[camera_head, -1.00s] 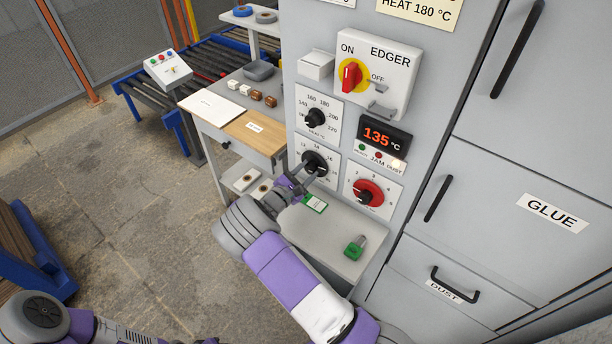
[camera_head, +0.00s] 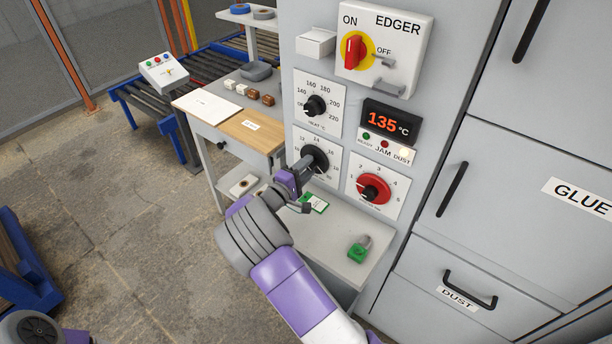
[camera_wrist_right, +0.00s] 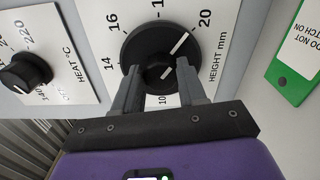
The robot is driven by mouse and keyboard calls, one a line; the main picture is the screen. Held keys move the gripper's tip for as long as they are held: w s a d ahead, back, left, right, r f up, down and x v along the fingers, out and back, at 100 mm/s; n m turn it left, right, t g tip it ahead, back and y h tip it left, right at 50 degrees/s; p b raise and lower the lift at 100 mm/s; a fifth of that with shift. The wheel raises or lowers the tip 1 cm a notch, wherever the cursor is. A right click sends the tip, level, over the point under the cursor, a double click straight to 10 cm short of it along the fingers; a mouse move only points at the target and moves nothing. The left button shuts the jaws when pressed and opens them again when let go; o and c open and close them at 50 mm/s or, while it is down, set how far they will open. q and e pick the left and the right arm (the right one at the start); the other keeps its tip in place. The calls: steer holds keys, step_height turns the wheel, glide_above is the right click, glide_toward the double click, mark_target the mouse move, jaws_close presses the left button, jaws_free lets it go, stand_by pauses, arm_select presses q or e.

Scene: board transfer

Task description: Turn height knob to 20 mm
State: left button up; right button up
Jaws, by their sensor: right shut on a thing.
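The black height knob (camera_head: 315,158) sits on a white dial plate (camera_head: 331,146) on the grey machine panel, below the heat knob. In the right wrist view the height knob (camera_wrist_right: 150,45) fills the middle, with its white pointer line aimed up and right, close to the 20 mark (camera_wrist_right: 204,19). My right gripper (camera_head: 304,171) is shut on the knob, one finger on each side of it. Its fingers also show in the right wrist view (camera_wrist_right: 158,80) and cover part of the lower dial. My left gripper is out of view.
The heat knob (camera_head: 315,106) is just above and a red knob (camera_head: 374,188) is to the right. A 135 °C display (camera_head: 387,122) and the red edger switch (camera_head: 353,52) are higher. A green tag (camera_head: 314,203) and a green padlock (camera_head: 358,250) are below.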

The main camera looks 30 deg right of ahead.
steer(key=shift+f+m+b, duration=0.15)
steer(key=shift+m+b, duration=0.65)
steer(key=shift+b, duration=0.1)
steer(key=o, duration=1)
steer(key=p+v, duration=0.1)
steer(key=v, duration=0.6)
steer(key=shift+s+a, duration=0.1)
steer(key=shift+a, duration=0.2)
